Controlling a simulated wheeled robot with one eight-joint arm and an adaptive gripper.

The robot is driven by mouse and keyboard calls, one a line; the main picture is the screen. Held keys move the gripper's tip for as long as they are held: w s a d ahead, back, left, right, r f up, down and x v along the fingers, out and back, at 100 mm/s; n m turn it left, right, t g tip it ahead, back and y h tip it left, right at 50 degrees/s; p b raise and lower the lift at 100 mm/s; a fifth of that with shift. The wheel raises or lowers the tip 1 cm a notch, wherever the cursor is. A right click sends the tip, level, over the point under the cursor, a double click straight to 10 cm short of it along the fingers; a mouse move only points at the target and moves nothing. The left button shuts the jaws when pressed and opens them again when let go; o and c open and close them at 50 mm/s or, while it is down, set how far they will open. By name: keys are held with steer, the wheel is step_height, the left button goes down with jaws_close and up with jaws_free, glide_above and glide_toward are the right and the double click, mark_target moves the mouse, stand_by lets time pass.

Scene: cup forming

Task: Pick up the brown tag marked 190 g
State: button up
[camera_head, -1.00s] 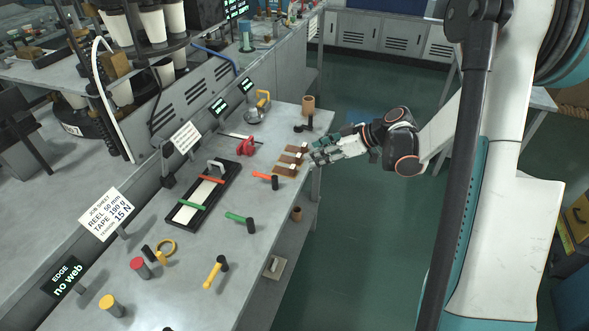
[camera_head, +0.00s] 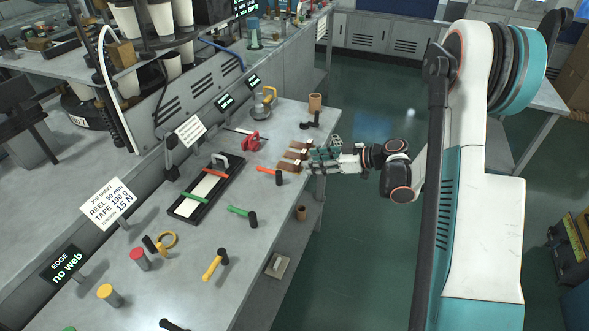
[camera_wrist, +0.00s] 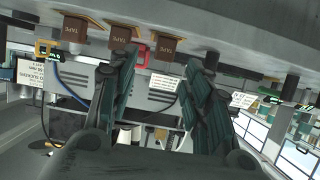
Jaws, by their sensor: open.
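Three brown tags lie side by side at the bench's right edge: a far one (camera_head: 297,144), a middle one (camera_head: 291,155) and a near one (camera_head: 286,166). In the wrist view a left tag (camera_wrist: 75,29), a middle tag (camera_wrist: 122,37) and a right tag (camera_wrist: 165,45) show the word TAPE. Their weight marks cannot be read, so I cannot tell which is 190 g. My gripper (camera_head: 314,158) is at the bench edge, close beside the tags. In the wrist view my gripper (camera_wrist: 158,72) is open, with nothing between its fingers.
Floor (camera_head: 365,250) right of the bench is clear.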

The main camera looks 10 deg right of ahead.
mark_target(296, 162)
steer(key=b+x, duration=0.2)
steer(key=x, duration=0.3)
steer(key=shift+a, duration=0.45)
steer(key=shift+r, duration=0.1)
steer(key=c, duration=1)
